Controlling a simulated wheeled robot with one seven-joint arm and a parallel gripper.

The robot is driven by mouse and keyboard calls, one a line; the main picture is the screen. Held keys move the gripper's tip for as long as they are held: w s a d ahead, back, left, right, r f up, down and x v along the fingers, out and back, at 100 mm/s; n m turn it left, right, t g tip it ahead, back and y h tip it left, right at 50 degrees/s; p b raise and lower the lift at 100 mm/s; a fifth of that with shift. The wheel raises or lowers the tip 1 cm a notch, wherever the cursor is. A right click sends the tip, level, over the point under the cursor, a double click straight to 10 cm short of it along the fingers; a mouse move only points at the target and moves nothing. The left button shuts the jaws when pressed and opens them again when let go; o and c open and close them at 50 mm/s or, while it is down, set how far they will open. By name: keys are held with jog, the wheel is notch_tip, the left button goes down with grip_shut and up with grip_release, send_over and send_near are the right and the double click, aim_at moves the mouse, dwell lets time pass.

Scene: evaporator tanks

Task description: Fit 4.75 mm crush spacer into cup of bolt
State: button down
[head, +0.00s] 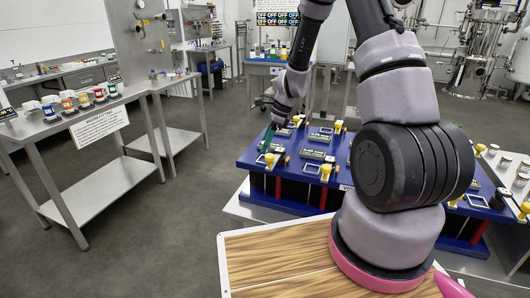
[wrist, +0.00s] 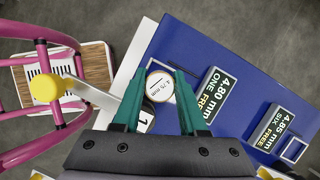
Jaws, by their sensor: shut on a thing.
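My gripper (wrist: 159,80) has two green fingers in the wrist view. It is shut on a round pale disc marked 4.75 mm, the crush spacer (wrist: 159,88), which shows between the fingertips. In the head view my gripper (head: 268,138) is low over the left end of the blue bench (head: 252,166); the spacer is too small to make out there. I cannot pick out the bolt or its cup for certain in either view.
The blue bench carries yellow fittings, square frames and dark labels, including 4.80 mm (wrist: 221,93) and 4.85 mm (wrist: 278,125). A yellow knob (wrist: 45,88) is left of my fingers. A steel table (head: 75,120) with several coloured jars stands at left; grey floor lies between.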

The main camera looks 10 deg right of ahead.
jog(key=shift+f, duration=1.65)
jog(key=shift+f, duration=0.15)
jog(key=shift+c, duration=2.2)
grip_release()
jog(key=s+d+r+n+t, duration=0.1)
jog(key=s+d+r+n, duration=0.1)
jog(key=r, duration=0.9)
jog(key=s+d+r+n+t, duration=0.1)
jog(key=s+d+r+n, duration=0.15)
jog(key=r, duration=0.85)
jog(key=s+d+r+n+t+h, duration=0.1)
jog(key=s+r+n+t, duration=0.3)
jog(key=s+r+n, duration=0.7)
jog(key=s+r+h, duration=0.1)
jog(key=s+r, duration=0.5)
jog(key=s, duration=0.3)
jog(key=shift+s+d+n+h, duration=0.15)
jog(key=shift+s+n+h, duration=0.15)
jog(key=shift+s+n, duration=0.1)
